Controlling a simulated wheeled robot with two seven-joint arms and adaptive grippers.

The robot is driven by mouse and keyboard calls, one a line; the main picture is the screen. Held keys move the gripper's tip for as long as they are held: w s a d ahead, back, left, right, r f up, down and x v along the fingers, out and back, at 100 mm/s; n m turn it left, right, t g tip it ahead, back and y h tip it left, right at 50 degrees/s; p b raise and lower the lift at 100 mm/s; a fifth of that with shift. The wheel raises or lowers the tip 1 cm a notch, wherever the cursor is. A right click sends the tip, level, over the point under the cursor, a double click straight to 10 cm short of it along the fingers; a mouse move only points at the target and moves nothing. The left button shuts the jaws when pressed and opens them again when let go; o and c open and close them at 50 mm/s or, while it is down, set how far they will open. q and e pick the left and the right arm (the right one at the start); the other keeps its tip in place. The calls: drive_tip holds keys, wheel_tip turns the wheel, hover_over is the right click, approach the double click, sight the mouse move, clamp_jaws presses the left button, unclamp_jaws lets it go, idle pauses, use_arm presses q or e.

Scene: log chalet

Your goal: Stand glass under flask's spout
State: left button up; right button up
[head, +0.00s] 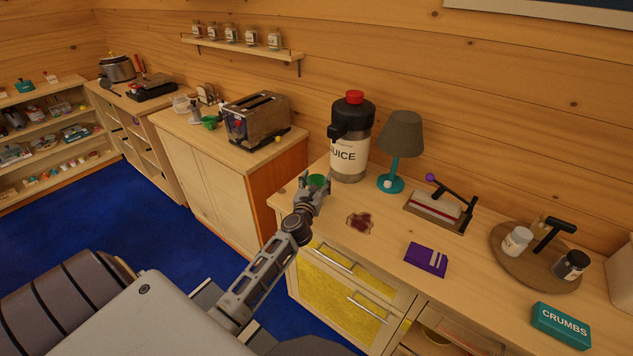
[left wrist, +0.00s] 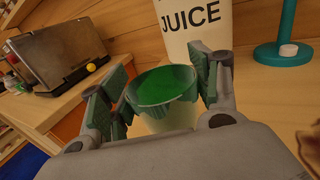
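The juice flask (head: 347,160) stands upright on the right-hand counter, with a black top, a red knob and a white JUICE label. Its black spout (head: 335,132) juts out to the left, high above the counter. The glass (head: 318,181) is green inside; in the left wrist view the glass (left wrist: 163,95) is upright, in front of the flask's label (left wrist: 195,25). My left gripper (head: 314,192) has its fingers on opposite sides of the glass, the pads against it. The glass's base is hidden, so I cannot tell whether it touches the counter. My right gripper is out of view.
A teal lamp (head: 400,140) stands right of the flask. A toaster (head: 257,120) stands on the counter to the left, across a gap.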

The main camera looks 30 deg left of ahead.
use_arm(q)
drive_tip(key=o, duration=0.4)
drive_tip(key=shift+c, duration=0.2)
drive_tip(key=shift+r, duration=0.25)
drive_tip(key=shift+s+d+f, duration=0.1)
drive_tip(key=shift+s+d, duration=0.05)
drive_tip(key=shift+s, duration=0.35)
drive_tip(key=v, duration=1.1)
drive_tip(key=shift+b, duration=0.4)
